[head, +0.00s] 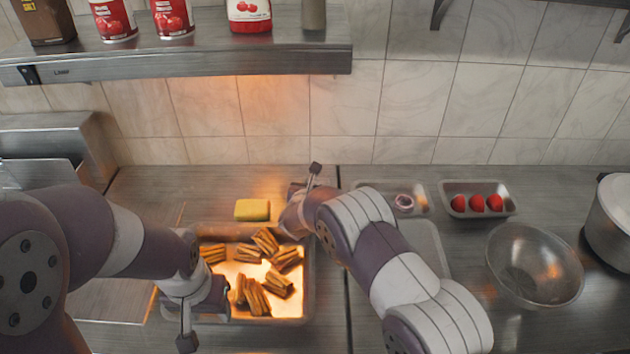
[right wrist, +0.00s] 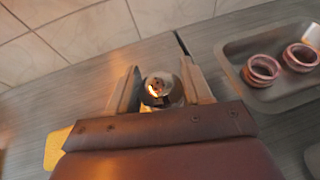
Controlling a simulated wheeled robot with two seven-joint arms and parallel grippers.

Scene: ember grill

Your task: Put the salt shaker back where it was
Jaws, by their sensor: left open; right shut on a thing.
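The salt shaker (right wrist: 160,84) shows in the right wrist view as a round metal top with small dark holes. It stands between the two fingers of my right gripper (right wrist: 157,92), which is shut on it. The shaker's lower part is hidden behind the gripper body. In the head view my right gripper (head: 297,189) is over the back of the counter, right of the yellow sponge; I cannot make out the shaker there. My left gripper (head: 211,297) is open, low over the left front of the tray of wood pieces; its fingertips are hard to see.
A yellow sponge (head: 252,210) lies behind the lit tray (head: 307,285) of wood pieces. To the right are a tray of onion rings (head: 419,187), a tray of tomatoes (head: 507,202), a metal bowl (head: 535,264) and a pot (head: 610,222). A shelf (head: 200,62) with bottles hangs above.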

